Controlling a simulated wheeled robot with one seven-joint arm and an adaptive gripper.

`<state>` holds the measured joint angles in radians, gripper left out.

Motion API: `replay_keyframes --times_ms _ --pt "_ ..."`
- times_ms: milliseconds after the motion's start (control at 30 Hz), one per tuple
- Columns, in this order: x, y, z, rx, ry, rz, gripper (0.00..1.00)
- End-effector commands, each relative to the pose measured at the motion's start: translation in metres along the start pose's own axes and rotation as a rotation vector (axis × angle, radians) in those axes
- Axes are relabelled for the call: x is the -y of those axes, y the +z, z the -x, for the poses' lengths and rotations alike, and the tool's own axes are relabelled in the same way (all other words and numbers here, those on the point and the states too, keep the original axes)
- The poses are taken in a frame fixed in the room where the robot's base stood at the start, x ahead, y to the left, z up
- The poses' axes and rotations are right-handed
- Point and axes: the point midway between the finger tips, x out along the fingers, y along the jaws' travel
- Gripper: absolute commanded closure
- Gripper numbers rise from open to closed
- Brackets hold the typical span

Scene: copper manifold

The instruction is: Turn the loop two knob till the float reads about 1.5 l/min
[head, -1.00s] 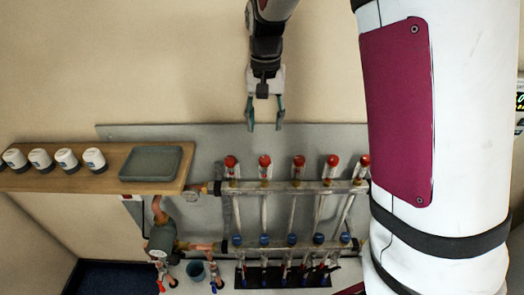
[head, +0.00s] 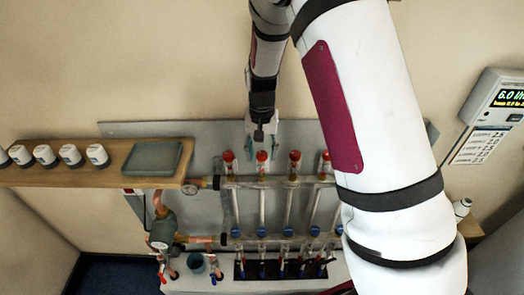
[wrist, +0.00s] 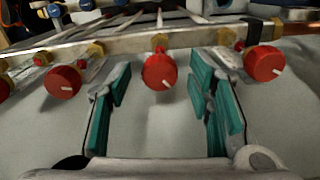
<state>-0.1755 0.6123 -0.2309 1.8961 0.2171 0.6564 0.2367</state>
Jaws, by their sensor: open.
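The red knobs stand in a row on the upper manifold bar. The second from the left (head: 262,156), which I take as loop two, has my gripper (head: 261,140) just above it. In the wrist view this red knob (wrist: 159,71), with a white mark pointing down and right, sits between the two open teal fingers (wrist: 163,92). I see a gap on both sides, with no contact. The clear float tube below the knob (head: 262,170) is too small to read in the head view.
Neighbouring red knobs (wrist: 264,63) (wrist: 63,81) stand close on both sides. A wall display (head: 510,97) at right seems to read 6.0, with a printed list (head: 480,145) below. A wooden shelf (head: 110,183) holds white caps (head: 97,154) and a grey tray (head: 152,158).

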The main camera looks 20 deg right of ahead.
Motion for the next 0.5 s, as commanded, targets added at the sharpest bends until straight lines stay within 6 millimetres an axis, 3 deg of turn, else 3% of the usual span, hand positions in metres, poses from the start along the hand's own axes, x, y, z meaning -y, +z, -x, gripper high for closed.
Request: replay_keyframes --times_ms 100,133,300,333,500 --pt "0.0 -0.0001 0.0001 0.0 0.0 0.0 0.53" --pt "0.0 -0.0001 0.0001 0.0 0.0 0.0 0.57" --pt "0.0 0.0 0.0002 0.0 0.0 0.0 0.96" --pt "0.0 0.0 0.0002 0.0 0.0 0.0 1.0" --pt "0.0001 0.0 0.0002 0.001 0.0 0.014 1.0"
